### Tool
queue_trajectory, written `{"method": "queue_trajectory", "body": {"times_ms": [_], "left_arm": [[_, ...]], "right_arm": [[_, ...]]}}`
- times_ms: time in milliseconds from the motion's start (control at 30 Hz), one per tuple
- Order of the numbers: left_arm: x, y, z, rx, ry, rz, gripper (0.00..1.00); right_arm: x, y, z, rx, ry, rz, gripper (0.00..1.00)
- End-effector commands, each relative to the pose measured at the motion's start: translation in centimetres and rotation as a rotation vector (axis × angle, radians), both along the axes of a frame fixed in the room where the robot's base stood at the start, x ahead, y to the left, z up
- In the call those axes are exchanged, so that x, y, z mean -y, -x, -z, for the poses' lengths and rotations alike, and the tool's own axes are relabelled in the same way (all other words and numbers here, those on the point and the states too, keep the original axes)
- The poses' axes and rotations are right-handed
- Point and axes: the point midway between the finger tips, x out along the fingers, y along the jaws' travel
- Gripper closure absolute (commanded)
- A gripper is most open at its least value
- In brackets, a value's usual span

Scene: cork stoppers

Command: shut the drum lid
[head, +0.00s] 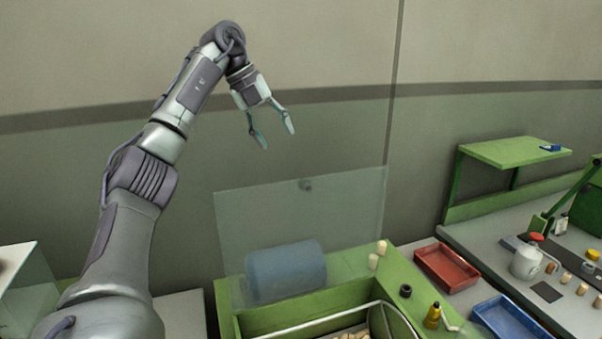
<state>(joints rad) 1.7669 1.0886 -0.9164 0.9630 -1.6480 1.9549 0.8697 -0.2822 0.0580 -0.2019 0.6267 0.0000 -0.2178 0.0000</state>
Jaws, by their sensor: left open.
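The drum lid (340,220) looks like a clear, tinted panel with a small dark knob (306,184) near its top edge. It stands raised at the back of a green housing (225,300). A blue cylinder (286,271) shows through the panel. In the front of the housing a pale curved rim and some cork-coloured pieces show, cut off by the bottom edge of the view. My left gripper (279,140) is open and empty, in the air above the lid's top edge, apart from it, with fingers pointing down. My right gripper is not in view.
A red tray (446,268) and a blue tray (508,320) lie further right. A green shelf (515,152) stands over a grey bench with a white pot (525,263).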

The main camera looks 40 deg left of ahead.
Motion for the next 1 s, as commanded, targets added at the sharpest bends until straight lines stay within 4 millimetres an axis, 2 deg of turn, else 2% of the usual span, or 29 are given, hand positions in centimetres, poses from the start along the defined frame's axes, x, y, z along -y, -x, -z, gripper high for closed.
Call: {"method": "queue_trajectory", "body": {"times_ms": [133, 300, 433, 567, 767, 1000], "left_arm": [[0.3, -0.4, 1.3, -0.003, -0.002, -0.001, 0.43], [1.2, -1.6, 4.2, -0.007, -0.003, 0.001, 0.43], [2.0, -2.6, 6.6, -0.006, -0.002, 0.001, 0.43], [2.8, -3.5, 8.8, -0.004, -0.002, 0.0, 0.43], [3.6, -4.5, 11.2, -0.001, 0.0, 0.001, 0.43], [3.8, -4.9, 12.2, 0.002, 0.0, 0.0, 0.43]], "right_arm": [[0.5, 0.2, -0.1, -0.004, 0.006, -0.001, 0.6], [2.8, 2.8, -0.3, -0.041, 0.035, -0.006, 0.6], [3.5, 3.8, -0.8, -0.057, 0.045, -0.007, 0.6], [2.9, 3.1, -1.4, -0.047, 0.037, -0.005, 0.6], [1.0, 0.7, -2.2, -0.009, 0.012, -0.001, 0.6], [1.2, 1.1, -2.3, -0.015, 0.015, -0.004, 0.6]]}}
